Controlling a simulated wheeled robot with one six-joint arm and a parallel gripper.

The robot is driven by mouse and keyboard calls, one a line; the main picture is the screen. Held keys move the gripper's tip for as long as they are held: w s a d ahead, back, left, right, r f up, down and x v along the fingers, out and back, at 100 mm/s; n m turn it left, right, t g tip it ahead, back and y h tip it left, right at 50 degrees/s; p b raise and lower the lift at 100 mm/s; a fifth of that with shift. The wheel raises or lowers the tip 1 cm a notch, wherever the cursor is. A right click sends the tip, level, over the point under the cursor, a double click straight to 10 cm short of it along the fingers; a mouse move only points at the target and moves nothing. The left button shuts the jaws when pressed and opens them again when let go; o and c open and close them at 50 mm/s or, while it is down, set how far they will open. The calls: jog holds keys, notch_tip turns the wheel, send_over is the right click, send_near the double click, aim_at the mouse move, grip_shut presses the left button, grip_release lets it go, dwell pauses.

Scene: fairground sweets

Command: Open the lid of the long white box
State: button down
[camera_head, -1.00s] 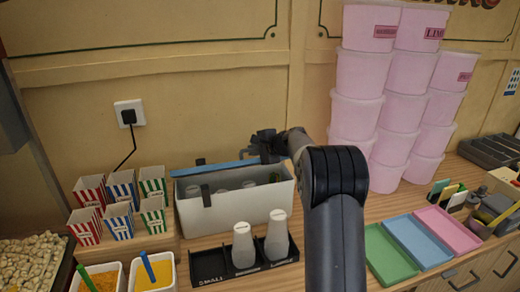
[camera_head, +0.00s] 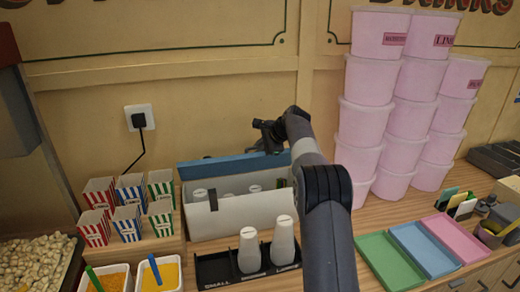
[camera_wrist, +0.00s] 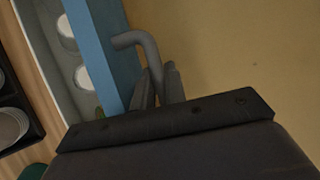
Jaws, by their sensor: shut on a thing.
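The long white box (camera_head: 240,216) stands on the counter against the wall, with pale bottles inside. Its blue lid (camera_head: 222,167) is raised along the back edge, its broad face showing, and the box mouth is uncovered. My gripper (camera_head: 268,138) is at the lid's upper right edge. In the wrist view the blue lid (camera_wrist: 90,42) runs beside my gripper (camera_wrist: 160,88), whose fingers are shut on a grey bent handle (camera_wrist: 140,42) by the lid. The exact contact is partly hidden by the fingers.
A black rack (camera_head: 235,268) with two white bottles stands before the box. Striped cups (camera_head: 128,200) are at left. Stacked pink tubs (camera_head: 365,115) rise close to my arm's right. Green, blue and pink trays (camera_head: 425,247) lie at right.

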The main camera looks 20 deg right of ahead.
dwell(0.5)
jog(key=c, duration=1.7)
grip_release()
jog(key=b+v, duration=0.2)
jog(key=v, duration=0.8)
jog(key=shift+s+r, duration=0.1)
jog(key=shift+r, duration=0.3)
